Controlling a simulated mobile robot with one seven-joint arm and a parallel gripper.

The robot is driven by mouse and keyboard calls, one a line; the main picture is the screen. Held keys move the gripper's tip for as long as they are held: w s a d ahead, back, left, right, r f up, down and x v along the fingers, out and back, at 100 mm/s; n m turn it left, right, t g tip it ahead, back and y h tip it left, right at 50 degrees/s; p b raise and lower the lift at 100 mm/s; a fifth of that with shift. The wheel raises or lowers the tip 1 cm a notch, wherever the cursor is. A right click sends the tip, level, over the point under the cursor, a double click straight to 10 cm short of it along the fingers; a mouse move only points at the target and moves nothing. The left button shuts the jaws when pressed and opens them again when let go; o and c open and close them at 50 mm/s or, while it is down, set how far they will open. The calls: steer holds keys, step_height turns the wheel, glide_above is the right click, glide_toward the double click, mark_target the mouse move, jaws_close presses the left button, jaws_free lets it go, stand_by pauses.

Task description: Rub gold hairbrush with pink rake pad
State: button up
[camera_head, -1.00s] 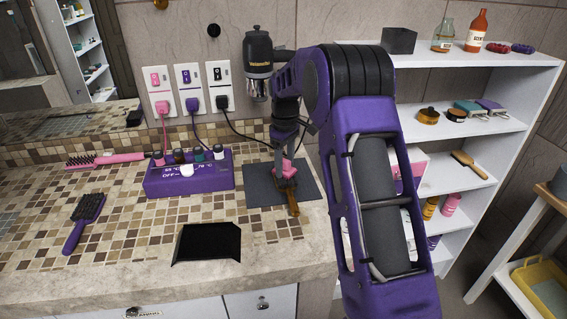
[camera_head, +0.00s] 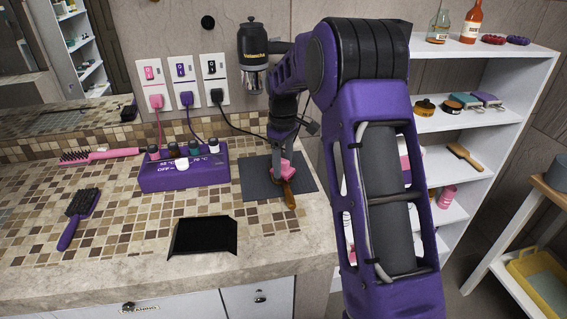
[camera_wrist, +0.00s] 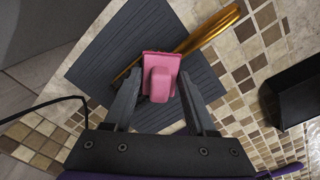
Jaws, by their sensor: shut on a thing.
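My gripper (camera_wrist: 159,95) is shut on the pink rake pad (camera_wrist: 161,75), with one finger on each side of its raised grip. The pad also shows in the head view (camera_head: 283,168). The gold hairbrush (camera_wrist: 215,28) lies on the dark grey mat (camera_wrist: 98,50), its handle reaching past the mat's edge. In the head view the handle (camera_head: 289,197) points toward the counter's front. The pad is over the brush and hides much of it. I cannot tell whether pad and brush touch.
A purple control box (camera_head: 185,172) stands left of the mat. A black tray-like piece (camera_head: 203,236) lies near the front edge. A purple hairbrush (camera_head: 78,214) and a pink brush (camera_head: 98,155) lie further left. White shelves (camera_head: 480,120) stand at the right.

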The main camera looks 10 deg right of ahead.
steer(key=shift+w+p, duration=0.95)
steer(key=shift+w, duration=0.55)
steer(key=shift+w+r+p, duration=0.1)
steer(key=shift+w+p, duration=1.2)
steer(key=shift+w, duration=0.8)
steer(key=shift+r, duration=3)
steer(key=shift+r, duration=0.1)
steer(key=shift+r, duration=1.4)
